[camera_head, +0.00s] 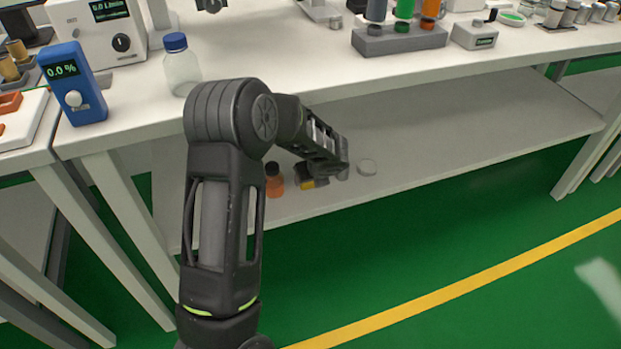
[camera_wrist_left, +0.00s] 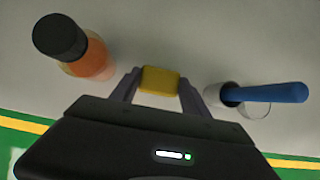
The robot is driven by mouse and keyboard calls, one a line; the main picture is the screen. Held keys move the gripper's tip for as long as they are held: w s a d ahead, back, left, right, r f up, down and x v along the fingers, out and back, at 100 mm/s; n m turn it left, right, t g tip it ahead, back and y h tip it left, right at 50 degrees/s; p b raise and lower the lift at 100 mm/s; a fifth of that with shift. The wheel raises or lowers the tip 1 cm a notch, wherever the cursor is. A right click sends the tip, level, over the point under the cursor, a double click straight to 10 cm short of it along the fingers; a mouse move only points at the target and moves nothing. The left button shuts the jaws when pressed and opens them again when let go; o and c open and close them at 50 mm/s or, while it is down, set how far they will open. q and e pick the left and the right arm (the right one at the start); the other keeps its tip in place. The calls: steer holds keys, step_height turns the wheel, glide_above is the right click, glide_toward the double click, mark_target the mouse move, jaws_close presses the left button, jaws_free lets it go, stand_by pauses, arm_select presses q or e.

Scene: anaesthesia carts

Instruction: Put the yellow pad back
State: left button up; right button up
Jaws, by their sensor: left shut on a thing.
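The yellow pad (camera_wrist_left: 160,79) is between the two fingers of my left gripper (camera_wrist_left: 160,88) in the left wrist view. The gripper is shut on it. In the head view my left gripper (camera_head: 314,176) is at the lower shelf (camera_head: 440,130), under the table top, with a bit of the yellow pad (camera_head: 307,185) showing beneath it. Whether the pad touches the shelf I cannot tell. My right gripper is in neither view.
An orange bottle with a black cap (camera_head: 274,182) stands left of the gripper; it also shows in the left wrist view (camera_wrist_left: 90,60). A blue-handled item (camera_wrist_left: 268,93) and a small pale container (camera_wrist_left: 218,96) are to the right.

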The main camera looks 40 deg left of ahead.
arm_select(q)
steer(key=shift+f, duration=0.1)
steer(key=shift+f, duration=0.15)
steer(key=o, duration=1.3)
steer(key=shift+d+r, duration=0.15)
steer(key=shift+r, duration=0.35)
steer(key=p+v, duration=0.3)
steer(key=v, duration=0.8)
steer(key=shift+s+d+r+p, duration=0.1)
steer(key=shift+s+r+p, duration=0.1)
steer(key=shift+p, duration=0.1)
